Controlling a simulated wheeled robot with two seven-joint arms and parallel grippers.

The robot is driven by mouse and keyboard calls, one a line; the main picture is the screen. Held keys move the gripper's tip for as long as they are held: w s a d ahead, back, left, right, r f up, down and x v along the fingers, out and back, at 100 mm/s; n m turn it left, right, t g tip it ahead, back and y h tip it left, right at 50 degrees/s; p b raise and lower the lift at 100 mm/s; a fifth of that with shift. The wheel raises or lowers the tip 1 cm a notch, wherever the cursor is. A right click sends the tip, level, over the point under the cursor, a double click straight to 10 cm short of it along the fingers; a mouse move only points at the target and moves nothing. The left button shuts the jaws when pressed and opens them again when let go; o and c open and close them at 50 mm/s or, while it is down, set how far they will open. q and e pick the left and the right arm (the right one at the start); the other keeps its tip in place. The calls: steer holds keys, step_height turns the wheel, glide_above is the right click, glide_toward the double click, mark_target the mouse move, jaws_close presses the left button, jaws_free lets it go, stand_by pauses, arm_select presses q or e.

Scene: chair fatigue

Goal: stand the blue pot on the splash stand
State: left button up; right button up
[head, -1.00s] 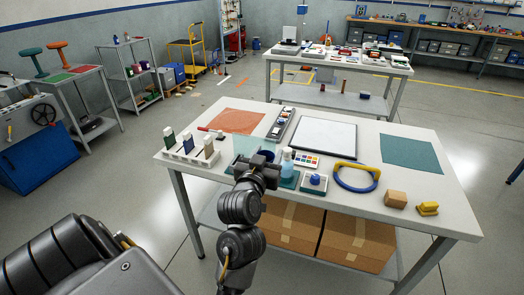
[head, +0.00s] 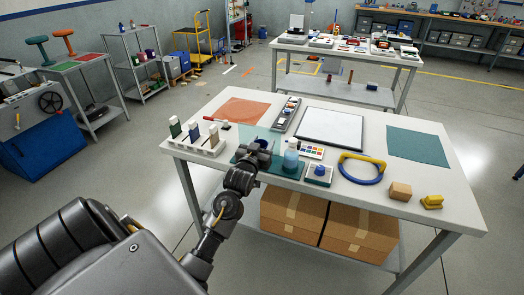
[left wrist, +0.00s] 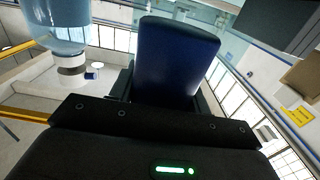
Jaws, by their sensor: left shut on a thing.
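My left gripper (head: 257,155) is shut on the blue pot (head: 263,144), at the near edge of the table. In the left wrist view the dark blue pot (left wrist: 176,58) fills the space between the fingers. The splash stand (head: 244,150) is a teal see-through piece on the table. The pot and gripper are over or in front of it; I cannot tell whether the pot touches it. My right gripper is not in view.
A white rack (head: 200,141) with several upright items stands to the left. A blue-topped block (head: 319,173), a colour chart (head: 311,151) and a yellow-and-blue ring (head: 362,170) lie to the right. An orange mat (head: 243,111) and a white board (head: 331,128) lie behind.

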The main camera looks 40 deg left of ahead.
arm_select(q)
step_height(320, 180, down, 3)
steer(key=shift+w+a+f+p, duration=0.1)
steer(key=shift+a+p, duration=0.05)
steer(key=shift+p, duration=0.25)
steer(key=shift+f, duration=0.15)
steer(key=shift+f, duration=0.15)
steer(key=o, duration=1)
